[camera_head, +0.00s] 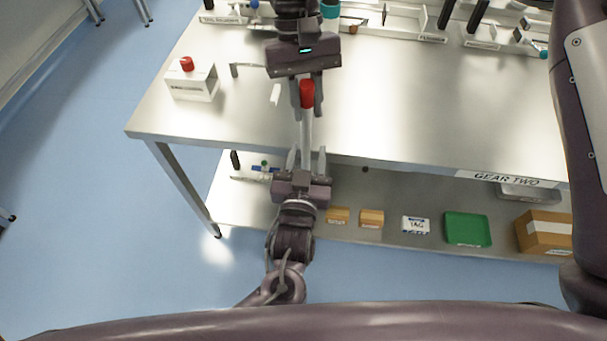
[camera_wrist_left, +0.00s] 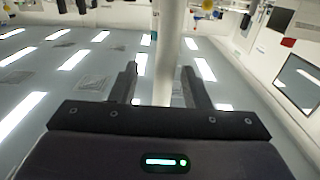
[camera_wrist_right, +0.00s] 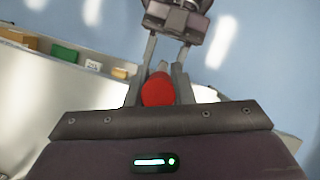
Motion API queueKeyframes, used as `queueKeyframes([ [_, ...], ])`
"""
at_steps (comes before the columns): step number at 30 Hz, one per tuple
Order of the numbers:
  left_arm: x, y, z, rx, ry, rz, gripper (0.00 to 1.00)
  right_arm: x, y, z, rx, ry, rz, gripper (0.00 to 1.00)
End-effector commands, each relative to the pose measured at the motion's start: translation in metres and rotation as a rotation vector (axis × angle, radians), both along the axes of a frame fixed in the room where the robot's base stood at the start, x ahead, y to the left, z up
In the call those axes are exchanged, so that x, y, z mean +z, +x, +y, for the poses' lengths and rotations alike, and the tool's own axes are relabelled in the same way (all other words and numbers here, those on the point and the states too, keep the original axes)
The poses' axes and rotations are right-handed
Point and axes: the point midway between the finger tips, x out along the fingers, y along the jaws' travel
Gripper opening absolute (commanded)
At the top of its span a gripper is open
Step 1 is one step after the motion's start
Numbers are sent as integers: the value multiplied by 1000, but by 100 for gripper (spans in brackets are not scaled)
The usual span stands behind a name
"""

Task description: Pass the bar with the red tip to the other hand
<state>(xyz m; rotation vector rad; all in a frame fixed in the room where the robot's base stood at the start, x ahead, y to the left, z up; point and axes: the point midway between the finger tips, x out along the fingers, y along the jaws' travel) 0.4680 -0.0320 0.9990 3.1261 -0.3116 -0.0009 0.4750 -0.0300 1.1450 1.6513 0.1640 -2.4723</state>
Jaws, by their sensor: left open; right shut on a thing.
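The bar (camera_head: 306,130) is pale grey with a red tip (camera_head: 307,93). My right gripper (camera_head: 307,102), the upper one in the head view, is shut on the bar near the red tip. The red tip also shows between its fingers in the right wrist view (camera_wrist_right: 158,90). My left gripper (camera_head: 306,158) is below it, open, with its fingers on either side of the bar's lower end. In the left wrist view the bar (camera_wrist_left: 164,60) stands between the spread fingers, with gaps on both sides.
The metal table (camera_head: 420,110) lies under my right gripper. A white box with a red button (camera_head: 193,84) stands at its left. Several labelled trays line the back. The lower shelf holds a green tray (camera_head: 467,229) and cardboard boxes (camera_head: 545,233).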

Motion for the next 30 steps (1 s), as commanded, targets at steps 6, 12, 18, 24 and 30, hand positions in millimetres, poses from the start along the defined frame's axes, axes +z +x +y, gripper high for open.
queueKeyframes([
  [6, 0, 22, -5, 1, 0, 0, 43, 0, 0, 0, 0, 0, 0, 0],
  [12, 0, 26, -5, 0, -1, 1, 43, 0, 0, 0, 0, 0, 0, 0],
  [18, 0, 26, -5, 0, -1, 0, 37, 0, 0, 0, 0, 0, 0, 0],
  [24, 0, 26, -5, 0, -1, 0, 11, 0, 0, 0, 1, 1, -1, 0],
  [30, 0, 25, -6, -3, -1, -1, 0, 0, 0, 1, 2, 2, -1, 28],
])
